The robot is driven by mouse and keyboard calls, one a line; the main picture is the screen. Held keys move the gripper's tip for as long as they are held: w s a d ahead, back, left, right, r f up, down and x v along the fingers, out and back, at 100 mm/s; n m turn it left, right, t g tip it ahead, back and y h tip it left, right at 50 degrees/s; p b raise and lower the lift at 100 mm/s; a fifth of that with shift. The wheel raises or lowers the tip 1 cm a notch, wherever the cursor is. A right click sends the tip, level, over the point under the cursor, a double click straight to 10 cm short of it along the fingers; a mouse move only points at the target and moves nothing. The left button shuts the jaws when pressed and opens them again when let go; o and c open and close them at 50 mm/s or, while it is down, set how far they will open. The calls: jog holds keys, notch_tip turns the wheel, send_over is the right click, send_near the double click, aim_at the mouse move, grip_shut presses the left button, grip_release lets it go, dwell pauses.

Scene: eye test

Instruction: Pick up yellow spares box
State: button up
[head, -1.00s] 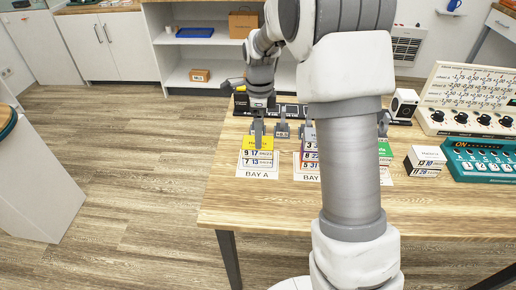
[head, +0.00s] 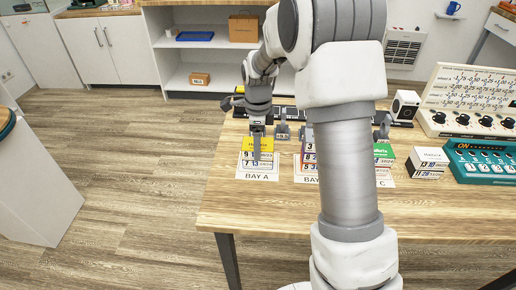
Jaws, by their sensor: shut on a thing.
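The yellow spares box (head: 246,144) has a yellow top and a white front with printed numbers. It stands upright on the white card marked BAY A (head: 258,176), at the left of the wooden table. My gripper (head: 257,157) points down at the box, with a finger in front of its middle. It is shut on the yellow box. The finger hides part of the numbers, and the other finger is hidden. I cannot tell any gap between box and card.
A red-and-blue box (head: 309,155) stands to the right, partly behind my arm. A green-topped box (head: 383,153) stands beyond the arm. A white numbered box (head: 427,162), a teal device (head: 482,161) and a dial panel (head: 470,105) are at the right. The table front (head: 270,212) is bare.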

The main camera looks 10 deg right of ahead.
jog(key=shift+c, duration=1)
jog(key=shift+r, duration=0.1)
